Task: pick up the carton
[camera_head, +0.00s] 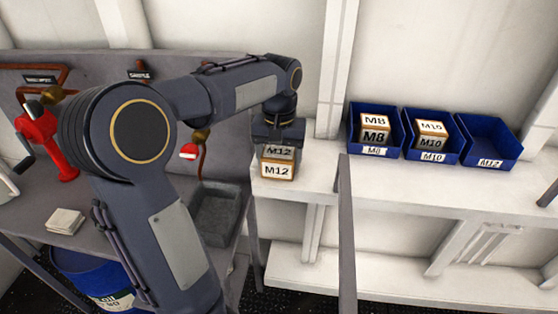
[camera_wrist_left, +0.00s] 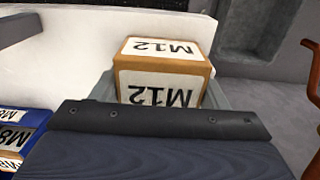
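The carton (camera_head: 277,164) is a small brown box with white M12 labels, at the left end of the white shelf. My left gripper (camera_head: 278,140) is directly above it, pointing down, with its lower end at the carton's top. In the left wrist view the carton (camera_wrist_left: 162,72) is just beyond the dark gripper body, which hides its lower part. Grey parts show close on both sides of it there. I cannot tell whether the fingers press on it, or whether it rests on the shelf. My right gripper is out of view.
Blue bins stand on the shelf (camera_head: 320,180) to the right: the M8 bin (camera_head: 353,130) and M10 bin (camera_head: 410,145) hold boxes, the M12 bin (camera_head: 490,140) is empty. A grey tray (camera_head: 215,218) is left of the shelf. A red device (camera_head: 38,135) stands farther left.

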